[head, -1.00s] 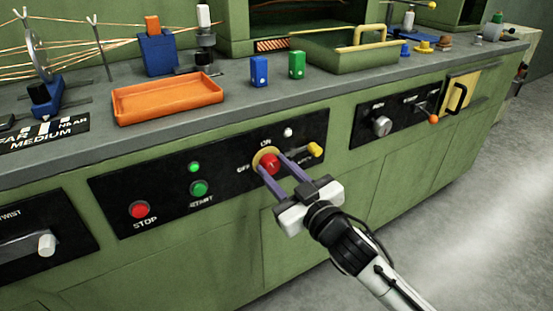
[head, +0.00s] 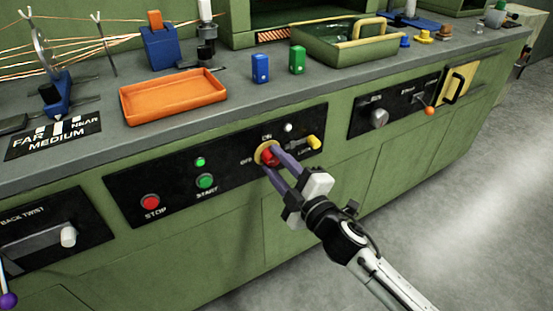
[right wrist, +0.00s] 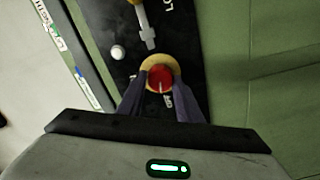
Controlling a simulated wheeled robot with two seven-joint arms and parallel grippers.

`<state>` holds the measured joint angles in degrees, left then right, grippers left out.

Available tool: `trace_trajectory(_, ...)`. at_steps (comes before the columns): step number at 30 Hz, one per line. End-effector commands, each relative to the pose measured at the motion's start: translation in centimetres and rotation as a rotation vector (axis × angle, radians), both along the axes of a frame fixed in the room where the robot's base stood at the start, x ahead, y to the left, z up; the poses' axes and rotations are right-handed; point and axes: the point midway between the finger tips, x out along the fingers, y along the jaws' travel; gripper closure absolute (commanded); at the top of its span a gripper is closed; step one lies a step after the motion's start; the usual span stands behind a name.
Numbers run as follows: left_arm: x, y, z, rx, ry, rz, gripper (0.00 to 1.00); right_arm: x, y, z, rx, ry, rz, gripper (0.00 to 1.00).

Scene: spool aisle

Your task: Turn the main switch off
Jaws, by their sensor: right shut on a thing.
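The main switch is a red knob (head: 269,160) on a round yellow plate (head: 259,151), with ON lettered above it and OFF to its left. It also shows in the right wrist view as a red knob (right wrist: 160,78) with a pale line on its face. My right gripper (head: 271,163) is shut on the knob, one purple finger on each side. The fingers hide part of the knob in the head view. I cannot tell for sure which label the knob points to. My left gripper is not in view.
On the same black panel are a red STOP button (head: 151,202), a green START button (head: 205,181), a green lamp (head: 200,162) that looks lit, and a yellow lever (head: 313,142). An orange tray (head: 174,97) and a green tray (head: 345,47) stand on the bench above.

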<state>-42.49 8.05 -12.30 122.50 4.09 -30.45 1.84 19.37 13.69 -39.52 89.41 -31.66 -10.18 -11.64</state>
Motion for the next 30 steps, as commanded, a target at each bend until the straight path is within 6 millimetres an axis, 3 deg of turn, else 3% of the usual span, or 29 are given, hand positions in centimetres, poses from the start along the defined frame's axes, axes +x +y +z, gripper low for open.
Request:
trace_trajectory(12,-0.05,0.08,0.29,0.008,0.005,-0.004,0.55,-0.05,0.04,-0.13,-0.183,-0.103,0.0,0.9)
trace_trajectory(30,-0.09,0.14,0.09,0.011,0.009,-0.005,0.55,-0.04,0.04,-0.16,-0.217,-0.123,0.001,0.9)
